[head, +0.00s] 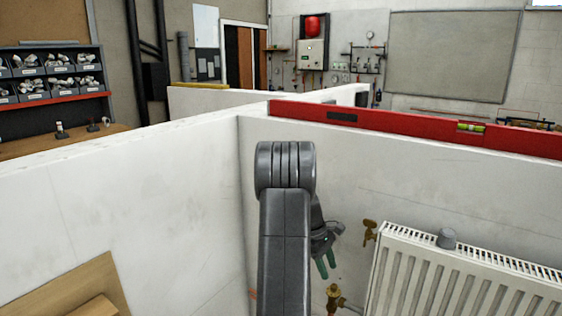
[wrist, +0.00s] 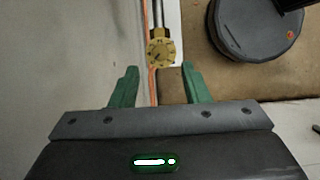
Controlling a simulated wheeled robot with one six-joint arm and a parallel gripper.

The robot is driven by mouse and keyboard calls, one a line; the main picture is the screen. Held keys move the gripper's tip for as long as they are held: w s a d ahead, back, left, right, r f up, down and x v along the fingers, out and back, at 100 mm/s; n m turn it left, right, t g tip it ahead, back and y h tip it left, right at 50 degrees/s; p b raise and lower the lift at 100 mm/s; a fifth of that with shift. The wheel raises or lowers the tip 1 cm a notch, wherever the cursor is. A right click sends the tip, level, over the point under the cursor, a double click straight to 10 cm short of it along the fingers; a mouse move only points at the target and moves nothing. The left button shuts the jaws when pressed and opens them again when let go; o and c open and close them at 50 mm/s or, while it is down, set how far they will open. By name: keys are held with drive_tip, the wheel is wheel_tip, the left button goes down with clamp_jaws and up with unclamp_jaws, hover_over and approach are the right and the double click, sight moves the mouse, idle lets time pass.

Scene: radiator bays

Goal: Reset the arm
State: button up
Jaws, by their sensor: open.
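My gripper (head: 324,268) hangs at the end of my dark grey arm, left of the radiator and close to the white wall. Its green fingers point down, and in the wrist view (wrist: 159,72) they stand apart with nothing between them. A round brass valve (wrist: 160,52) shows just beyond the fingertips in the wrist view, at the end of a pipe. A brass fitting (head: 335,297) is low in the head view, below the gripper. I cannot tell how far the fingertips are from the valve.
A white radiator (head: 470,285) stands at the right with a grey knob-like piece (head: 446,238) on top. A brass tap-like piece (head: 370,232) is on the wall beside it. A red spirit level (head: 400,120) lies along the wall top. A wooden board (head: 75,290) is at lower left.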

sight(334, 286)
drive_tip(key=v, duration=0.9)
drive_tip(key=p+x, duration=0.1)
drive_tip(key=x, duration=1.3)
drive_tip(key=shift+s+d+f, duration=0.15)
drive_tip(key=shift+f, duration=0.05)
drive_tip(key=shift+n, duration=0.5)
drive_tip(key=shift+s+n+t+h, duration=0.15)
drive_tip(key=shift+n+t+h, duration=0.3)
drive_tip(key=shift+n, duration=0.75)
drive_tip(key=n+t, duration=0.1)
drive_tip(key=n, duration=0.2)
drive_tip(key=n+t, duration=0.1)
drive_tip(key=n, duration=0.1)
drive_tip(key=shift+s+n+t, duration=0.2)
drive_tip(key=shift+n+t, duration=0.05)
drive_tip(key=shift+n, duration=0.15)
drive_tip(key=n, duration=0.2)
drive_tip(key=n+t+y, duration=0.1)
drive_tip(key=n, duration=0.2)
drive_tip(key=shift+s+r+t, duration=0.1)
drive_tip(key=shift+s+t, duration=0.05)
drive_tip(key=shift+t, duration=0.15)
drive_tip(key=shift+d+n+t+y+p, duration=0.1)
drive_tip(key=shift+n+t+y+p, duration=0.3)
drive_tip(key=shift+n+p, duration=0.6)
drive_tip(key=shift+n, duration=0.8)
drive_tip(key=shift+s, duration=0.1)
